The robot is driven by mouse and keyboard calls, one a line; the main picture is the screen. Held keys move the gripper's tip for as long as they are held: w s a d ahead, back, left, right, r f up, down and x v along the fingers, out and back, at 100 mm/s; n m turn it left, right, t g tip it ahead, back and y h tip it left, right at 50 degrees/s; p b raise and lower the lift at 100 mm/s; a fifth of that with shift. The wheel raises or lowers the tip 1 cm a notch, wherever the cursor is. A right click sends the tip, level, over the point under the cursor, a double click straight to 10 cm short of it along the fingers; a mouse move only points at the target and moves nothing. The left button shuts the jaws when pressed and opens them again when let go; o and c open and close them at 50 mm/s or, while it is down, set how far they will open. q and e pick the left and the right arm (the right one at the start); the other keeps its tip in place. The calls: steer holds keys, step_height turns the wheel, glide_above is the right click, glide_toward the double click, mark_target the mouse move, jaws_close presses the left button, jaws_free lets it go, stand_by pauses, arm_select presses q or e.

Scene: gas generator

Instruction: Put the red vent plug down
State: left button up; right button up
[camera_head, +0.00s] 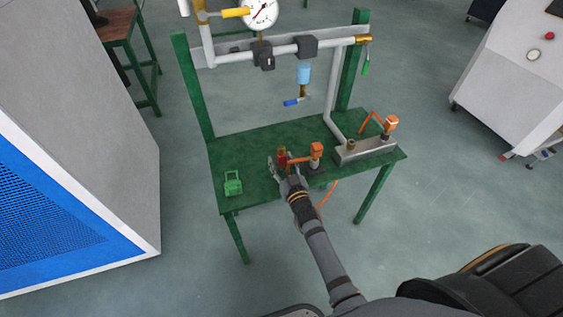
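The red vent plug (282,157) shows as a small red piece near the middle of the green table (250,150). My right gripper (283,167) reaches over the table's front edge to the plug. One grey finger shows to the left of the plug, and the other side is partly hidden by the orange-topped part. The view is too small to tell whether the fingers press on the plug or stand apart from it. It is also unclear whether the plug touches the table. My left gripper is not in view.
An orange-topped part (317,150) stands just right of my gripper. A metal block (365,150) with another orange connector (391,123) lies farther right. A small green object (233,183) sits at the front left. Pipes and a gauge (260,12) stand behind. The table's left-middle is clear.

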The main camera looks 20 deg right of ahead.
steer(key=shift+r, duration=0.2)
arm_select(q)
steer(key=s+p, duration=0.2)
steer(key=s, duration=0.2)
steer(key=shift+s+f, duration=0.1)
arm_select(e)
steer(key=s, duration=1.2)
steer(key=shift+d, duration=0.2)
steer(key=shift+f, duration=0.1)
